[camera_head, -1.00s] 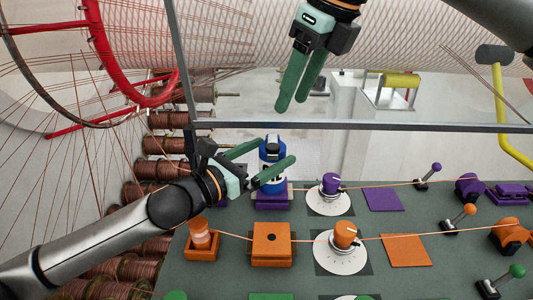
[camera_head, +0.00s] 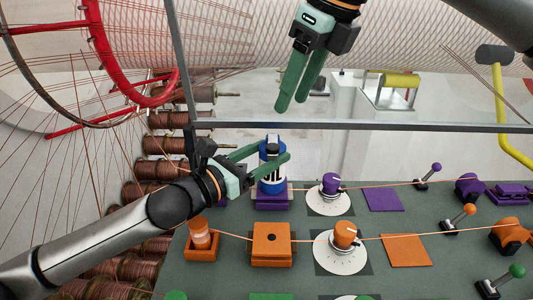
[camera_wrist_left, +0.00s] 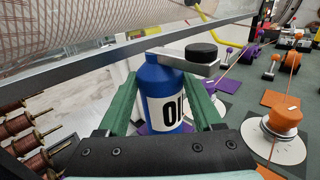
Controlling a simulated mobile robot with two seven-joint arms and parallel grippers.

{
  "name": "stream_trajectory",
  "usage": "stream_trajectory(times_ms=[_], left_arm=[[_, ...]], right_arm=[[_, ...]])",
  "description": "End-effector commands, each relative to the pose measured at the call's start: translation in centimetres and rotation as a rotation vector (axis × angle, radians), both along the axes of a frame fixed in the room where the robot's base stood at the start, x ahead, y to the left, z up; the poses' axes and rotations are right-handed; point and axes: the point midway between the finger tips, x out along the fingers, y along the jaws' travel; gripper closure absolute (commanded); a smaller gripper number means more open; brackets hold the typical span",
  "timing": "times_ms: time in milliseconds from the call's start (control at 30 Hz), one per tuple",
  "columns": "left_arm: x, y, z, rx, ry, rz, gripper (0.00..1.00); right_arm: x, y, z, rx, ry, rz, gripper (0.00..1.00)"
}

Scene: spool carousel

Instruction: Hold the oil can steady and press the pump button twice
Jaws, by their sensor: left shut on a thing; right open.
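The oil can (camera_head: 271,187) is blue with a white label. It stands upright on a purple block (camera_head: 272,203) at the back left of the bench. In the left wrist view the can (camera_wrist_left: 158,80) sits between my green fingers, with the letters "OI" showing. A black round pump button (camera_wrist_left: 202,50) sits on a grey arm at its top. My left gripper (camera_head: 272,155) is shut on the can's upper body, one finger on each side. My right gripper (camera_head: 291,103) is open and empty, well above and beyond the can, pointing down.
A grey metal bar (camera_head: 350,127) runs across behind the can. Dials, levers and an orange block (camera_head: 271,246) with orange thread stand on the green bench (camera_head: 210,275). Copper spools (camera_head: 150,190) and a red wheel (camera_head: 110,60) are at left.

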Motion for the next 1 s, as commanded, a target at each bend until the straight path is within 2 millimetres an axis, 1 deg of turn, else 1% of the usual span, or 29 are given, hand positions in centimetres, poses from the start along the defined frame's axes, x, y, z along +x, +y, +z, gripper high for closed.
stream_trajectory(times_ms=[33,67,400,500,1000], left_arm=[[-0.01,0.00,-0.05,0.001,0.001,0.000,1.00],[-0.02,-0.01,-0.06,0.001,0.001,0.000,1.00],[-0.02,-0.01,-0.07,0.001,0.001,0.000,1.00],[-0.02,-0.01,-0.08,0.001,0.001,0.000,1.00],[-0.02,-0.02,-0.10,0.001,0.002,0.000,1.00]], right_arm=[[0.00,0.00,0.00,0.000,0.000,0.000,0.50],[0.00,0.00,0.00,0.000,0.000,0.000,0.52],[0.00,0.00,0.00,0.000,0.000,0.000,0.91],[0.00,0.00,-0.01,0.000,0.000,0.000,1.00],[0.00,0.00,0.00,0.000,0.000,0.000,1.00]])
